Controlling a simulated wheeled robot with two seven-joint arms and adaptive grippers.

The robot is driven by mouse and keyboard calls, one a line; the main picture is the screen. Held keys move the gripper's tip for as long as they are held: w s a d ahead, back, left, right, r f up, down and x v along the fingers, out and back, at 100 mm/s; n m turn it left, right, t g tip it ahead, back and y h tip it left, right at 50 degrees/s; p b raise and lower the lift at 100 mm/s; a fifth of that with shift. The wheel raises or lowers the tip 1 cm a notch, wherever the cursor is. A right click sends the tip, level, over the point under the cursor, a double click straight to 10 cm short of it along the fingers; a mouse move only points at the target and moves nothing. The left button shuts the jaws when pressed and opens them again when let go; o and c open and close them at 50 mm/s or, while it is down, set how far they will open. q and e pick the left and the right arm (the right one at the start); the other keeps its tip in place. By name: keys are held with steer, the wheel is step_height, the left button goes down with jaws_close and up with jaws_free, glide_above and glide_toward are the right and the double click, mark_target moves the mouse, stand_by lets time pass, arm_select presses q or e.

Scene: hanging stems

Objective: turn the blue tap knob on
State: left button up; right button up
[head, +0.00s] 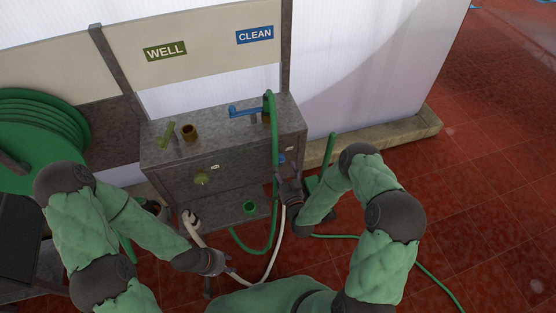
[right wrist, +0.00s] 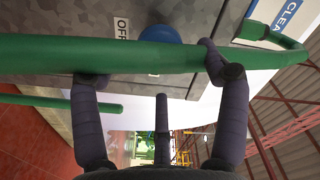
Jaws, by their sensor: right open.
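The blue tap knob (head: 282,159) is on the front of the grey stand, below the CLEAN sign, and is mostly covered by the green hose and my right arm. In the right wrist view the round blue knob (right wrist: 160,35) shows beyond the hose, beside an OFF label (right wrist: 122,27). My right gripper (head: 284,180) is close in front of the knob. It is open in the right wrist view (right wrist: 158,72), with the green hose (right wrist: 150,55) crossing its fingertips. My left gripper (head: 220,272) is low in front of the stand, by the white hose; its fingers are unclear.
A blue lever (head: 243,112) is on top. The green hose (head: 275,140) hangs down the front. A white hose (head: 275,250) loops below. Red floor at right is mostly free.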

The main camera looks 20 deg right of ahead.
mark_target(279, 162)
steer(key=shift+w+a+b, duration=0.1)
steer(key=shift+w+b, duration=0.3)
steer(key=shift+w, duration=2.3)
steer(key=shift+c, duration=0.3)
